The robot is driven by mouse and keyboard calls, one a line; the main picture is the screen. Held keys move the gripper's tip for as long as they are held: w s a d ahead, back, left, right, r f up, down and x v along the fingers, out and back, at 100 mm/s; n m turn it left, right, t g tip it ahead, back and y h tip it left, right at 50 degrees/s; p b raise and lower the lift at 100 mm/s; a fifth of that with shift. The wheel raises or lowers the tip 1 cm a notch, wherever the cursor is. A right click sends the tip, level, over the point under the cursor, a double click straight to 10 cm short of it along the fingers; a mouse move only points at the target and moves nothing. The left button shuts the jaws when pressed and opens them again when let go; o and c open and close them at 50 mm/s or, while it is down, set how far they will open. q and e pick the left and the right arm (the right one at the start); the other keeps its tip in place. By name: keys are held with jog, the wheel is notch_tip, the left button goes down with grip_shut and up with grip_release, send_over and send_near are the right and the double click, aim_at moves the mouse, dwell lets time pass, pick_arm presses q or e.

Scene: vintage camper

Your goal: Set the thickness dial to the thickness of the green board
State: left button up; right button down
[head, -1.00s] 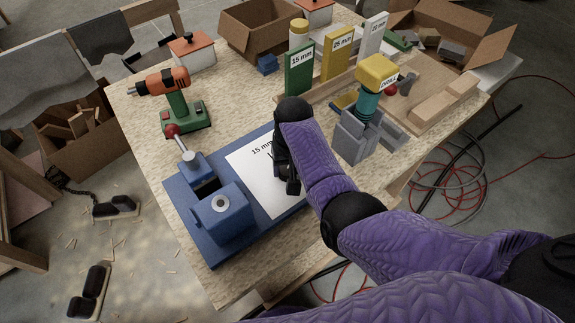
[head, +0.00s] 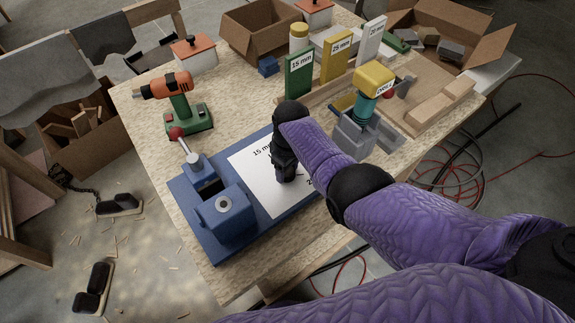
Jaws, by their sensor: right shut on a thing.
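The green board (head: 299,75) stands upright at the back of the bench, labelled 15 mm. The thickness dial is a white plate (head: 248,163) on a blue base. Its 15 mm mark shows at the upper left; a mark at the lower right is partly covered. A short dark line, perhaps the pointer, shows beside my fingers. My right gripper (head: 286,177) points down over the plate, shut on the dial's knob, which the fingers hide. My left gripper is not in view.
A yellow 25 mm board (head: 337,57) and a white 20 mm board (head: 370,42) stand beside the green one. A blue vise-like block (head: 226,217), a green and orange drill (head: 183,106) and a yellow-topped tool (head: 373,82) stand around the dial.

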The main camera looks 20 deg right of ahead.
jog(key=n, duration=0.2)
jog(key=shift+n, duration=1.2)
